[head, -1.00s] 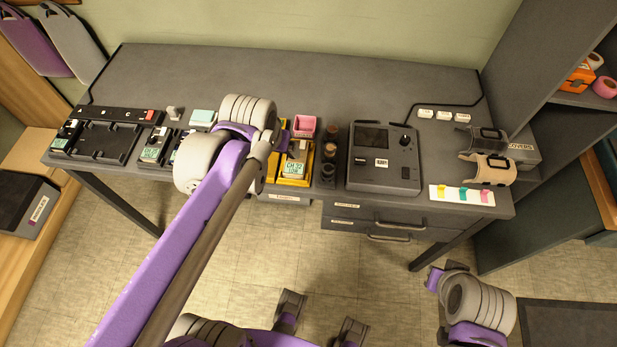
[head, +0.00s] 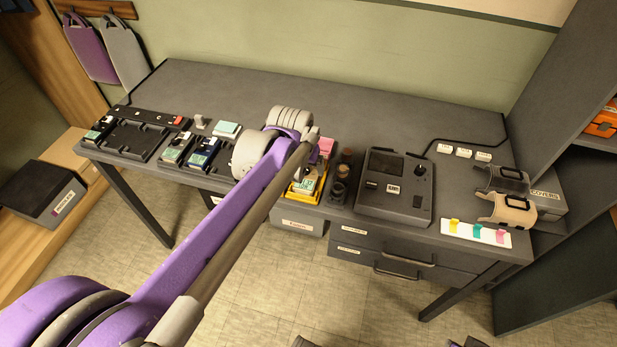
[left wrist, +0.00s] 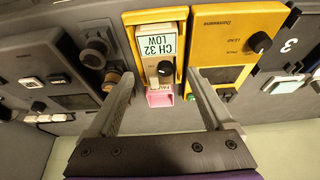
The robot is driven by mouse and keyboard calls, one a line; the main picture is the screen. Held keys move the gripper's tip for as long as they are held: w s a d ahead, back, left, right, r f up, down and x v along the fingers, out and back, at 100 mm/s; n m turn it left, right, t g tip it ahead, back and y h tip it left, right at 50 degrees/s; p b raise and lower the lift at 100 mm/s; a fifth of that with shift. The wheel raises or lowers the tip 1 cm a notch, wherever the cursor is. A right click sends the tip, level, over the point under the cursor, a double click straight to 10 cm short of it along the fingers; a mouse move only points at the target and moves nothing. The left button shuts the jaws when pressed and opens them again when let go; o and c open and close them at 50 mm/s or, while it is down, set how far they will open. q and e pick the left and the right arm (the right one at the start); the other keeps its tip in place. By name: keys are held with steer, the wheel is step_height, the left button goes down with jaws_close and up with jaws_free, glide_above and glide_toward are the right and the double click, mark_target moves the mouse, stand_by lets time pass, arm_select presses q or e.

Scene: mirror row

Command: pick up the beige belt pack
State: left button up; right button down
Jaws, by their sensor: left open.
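The beige belt pack (head: 304,186) stands in a yellow holder (head: 314,196) near the table's front edge. In the left wrist view the pack (left wrist: 151,38) has a white label reading "CH 32 LOW" and a dark knob, and the yellow holder (left wrist: 183,22) frames it. My left gripper (left wrist: 161,77) is open, its fingers apart on either side of the pack's knob end, with no clear contact. In the head view my left arm's wrist covers part of the holder, and the fingers are hidden. My right gripper cannot be made out.
The table's back strip is clear.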

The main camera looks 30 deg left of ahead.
mark_target(308, 172)
arm_select(q)
steer(key=b+x, duration=0.1)
steer(key=x, duration=0.4)
steer(key=shift+w+f, duration=0.1)
steer(key=shift+w, duration=0.1)
steer(key=c, duration=1.3)
